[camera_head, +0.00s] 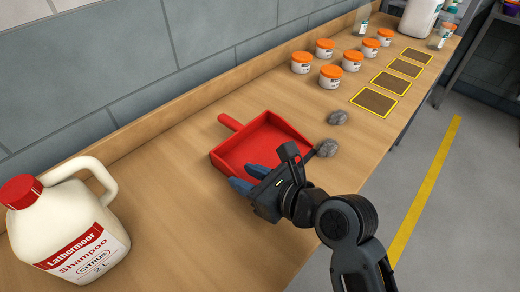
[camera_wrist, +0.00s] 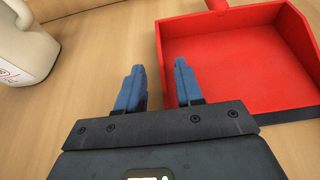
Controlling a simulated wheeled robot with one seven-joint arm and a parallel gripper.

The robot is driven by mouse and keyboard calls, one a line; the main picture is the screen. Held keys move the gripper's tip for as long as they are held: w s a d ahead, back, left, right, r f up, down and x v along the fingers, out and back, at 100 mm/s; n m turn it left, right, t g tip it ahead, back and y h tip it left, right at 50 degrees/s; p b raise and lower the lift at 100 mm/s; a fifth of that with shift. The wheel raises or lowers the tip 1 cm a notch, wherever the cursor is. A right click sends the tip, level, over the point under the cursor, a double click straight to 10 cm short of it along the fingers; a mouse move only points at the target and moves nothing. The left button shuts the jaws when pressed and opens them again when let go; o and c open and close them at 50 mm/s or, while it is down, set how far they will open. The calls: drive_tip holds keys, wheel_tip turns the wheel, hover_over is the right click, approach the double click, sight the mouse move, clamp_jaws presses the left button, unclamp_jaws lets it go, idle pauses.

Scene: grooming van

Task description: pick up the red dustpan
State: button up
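The red dustpan (camera_head: 262,146) lies flat on the wooden counter, its short handle (camera_head: 230,122) pointing to the back left. In the wrist view the dustpan (camera_wrist: 235,62) fills the right side, with its handle at the top edge. My gripper (camera_head: 246,178) is at the dustpan's near left edge. Its two blue fingers are apart with nothing between them. In the wrist view the gripper (camera_wrist: 158,85) has its left finger over bare wood and its right finger overlapping the pan's left wall. I cannot tell whether that finger touches the pan.
A large shampoo jug (camera_head: 68,225) stands at the left; it also shows in the wrist view (camera_wrist: 22,45). Two grey fluffy clumps (camera_head: 327,148) lie right of the dustpan. Several orange-lidded tubs (camera_head: 330,77) and yellow-edged squares (camera_head: 373,101) are farther back. The counter between jug and dustpan is clear.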

sight(234, 172)
drive_tip(key=x, duration=0.4)
drive_tip(key=shift+f, duration=0.1)
drive_tip(key=shift+c, duration=0.2)
clamp_jaws()
